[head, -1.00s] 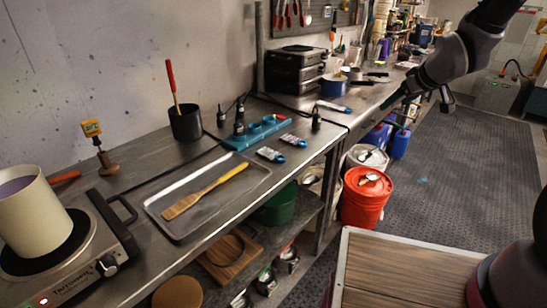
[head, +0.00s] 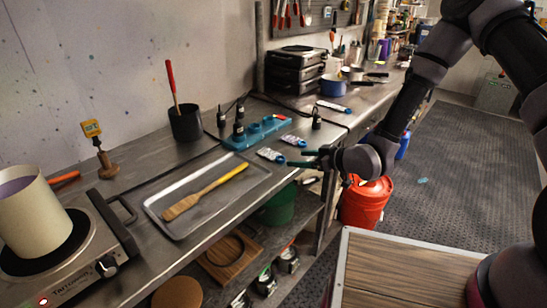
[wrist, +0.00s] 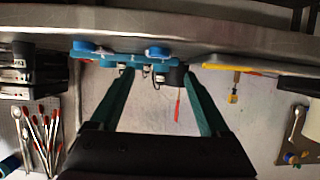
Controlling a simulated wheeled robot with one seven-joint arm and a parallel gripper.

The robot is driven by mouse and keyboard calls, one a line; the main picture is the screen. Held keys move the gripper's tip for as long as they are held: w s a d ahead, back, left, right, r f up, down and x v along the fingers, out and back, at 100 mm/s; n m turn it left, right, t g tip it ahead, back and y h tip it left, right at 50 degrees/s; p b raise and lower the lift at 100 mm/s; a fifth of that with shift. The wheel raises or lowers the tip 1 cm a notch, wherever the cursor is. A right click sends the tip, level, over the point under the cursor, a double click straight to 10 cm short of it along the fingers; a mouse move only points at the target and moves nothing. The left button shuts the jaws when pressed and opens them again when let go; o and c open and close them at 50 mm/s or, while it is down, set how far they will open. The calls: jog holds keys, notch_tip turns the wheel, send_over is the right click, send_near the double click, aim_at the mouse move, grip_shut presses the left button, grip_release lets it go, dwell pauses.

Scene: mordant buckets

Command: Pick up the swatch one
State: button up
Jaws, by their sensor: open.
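Three small pale cards with blue ends lie on the steel bench: one near card (head: 270,154), one beside it (head: 293,140) and one farther back (head: 333,106). I cannot read which is the swatch one. My gripper (head: 299,157) is open and empty at the bench's front edge, close to the two nearer cards and apart from them. In the wrist view, which is upside down, my gripper's teal fingers (wrist: 160,74) are spread. Two blue ends (wrist: 90,47) (wrist: 158,52) show near the bench edge; the cards' faces are hidden there.
A teal rack (head: 245,138) with dark bottles stands behind the cards. A metal tray (head: 165,196) with a yellow-handled spatula (head: 205,191) lies to the left. A black cup (head: 186,123) stands behind it. A red bucket (head: 366,203) is on the floor below my gripper.

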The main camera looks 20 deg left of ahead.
aim_at(281, 158)
jog(key=x, duration=0.7)
jog(key=shift+w+f, duration=0.15)
grip_shut()
